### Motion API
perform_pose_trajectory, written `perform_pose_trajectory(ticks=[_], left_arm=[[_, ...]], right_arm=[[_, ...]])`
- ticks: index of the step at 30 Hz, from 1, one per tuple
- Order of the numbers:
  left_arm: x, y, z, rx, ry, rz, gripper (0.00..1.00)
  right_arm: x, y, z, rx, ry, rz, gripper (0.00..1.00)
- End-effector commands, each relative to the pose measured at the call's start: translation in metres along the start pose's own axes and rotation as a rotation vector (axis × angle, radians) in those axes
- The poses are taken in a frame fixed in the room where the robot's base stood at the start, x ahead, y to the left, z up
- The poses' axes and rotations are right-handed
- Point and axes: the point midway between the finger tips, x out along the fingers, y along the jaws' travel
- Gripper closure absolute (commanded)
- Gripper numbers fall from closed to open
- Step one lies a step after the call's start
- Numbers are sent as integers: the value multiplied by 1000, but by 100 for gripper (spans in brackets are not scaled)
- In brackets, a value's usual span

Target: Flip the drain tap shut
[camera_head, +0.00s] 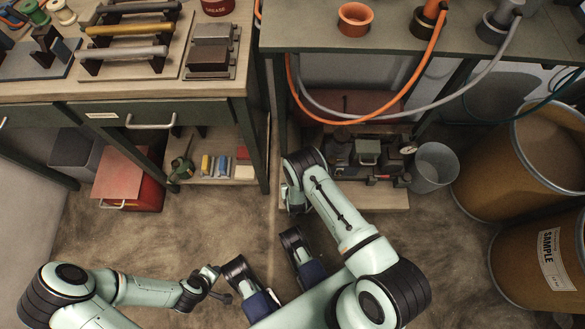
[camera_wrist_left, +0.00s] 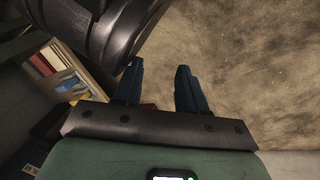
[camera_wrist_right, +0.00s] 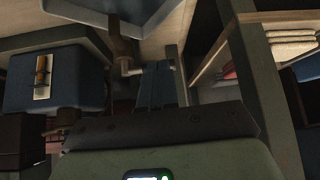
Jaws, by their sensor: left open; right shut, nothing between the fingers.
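In the right wrist view, what looks like the drain tap (camera_wrist_right: 120,48) is a brownish stem hanging below a blue-grey body (camera_wrist_right: 100,8). A short pale lever (camera_wrist_right: 132,71) sticks out sideways at its lower end. My right gripper (camera_wrist_right: 155,70) is shut and empty, its fingertips close beside the lever on the right. I cannot tell whether they touch. The head view hides the tap and this gripper behind my right arm. My left gripper (camera_wrist_left: 158,75) is open and empty over the floor, away from the tap; it shows small in the head view (camera_head: 226,297).
Machinery with a gauge (camera_head: 367,152) sits on the low shelf (camera_head: 385,197) under the right bench. A grey bucket (camera_head: 435,166) and fibre drums (camera_head: 515,160) stand to its right. A bench leg (camera_head: 258,150) stands left of my right arm.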

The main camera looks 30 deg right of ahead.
Motion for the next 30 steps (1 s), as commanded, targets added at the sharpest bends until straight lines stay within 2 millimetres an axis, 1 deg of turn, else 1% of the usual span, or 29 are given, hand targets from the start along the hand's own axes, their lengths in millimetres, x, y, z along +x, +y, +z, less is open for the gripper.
perform_pose_trajectory(ticks=[4,7,19,30], left_arm=[[12,-11,14,-11,-44,-20,59],[17,-18,22,-20,-74,-33,59],[15,-18,22,-19,-73,-33,59],[7,-16,22,-19,-70,-31,59]], right_arm=[[10,-1,-3,1,1,0,100],[13,-3,-7,0,1,-1,100],[13,-1,-8,-2,3,0,100],[4,8,4,-1,-1,3,100]])
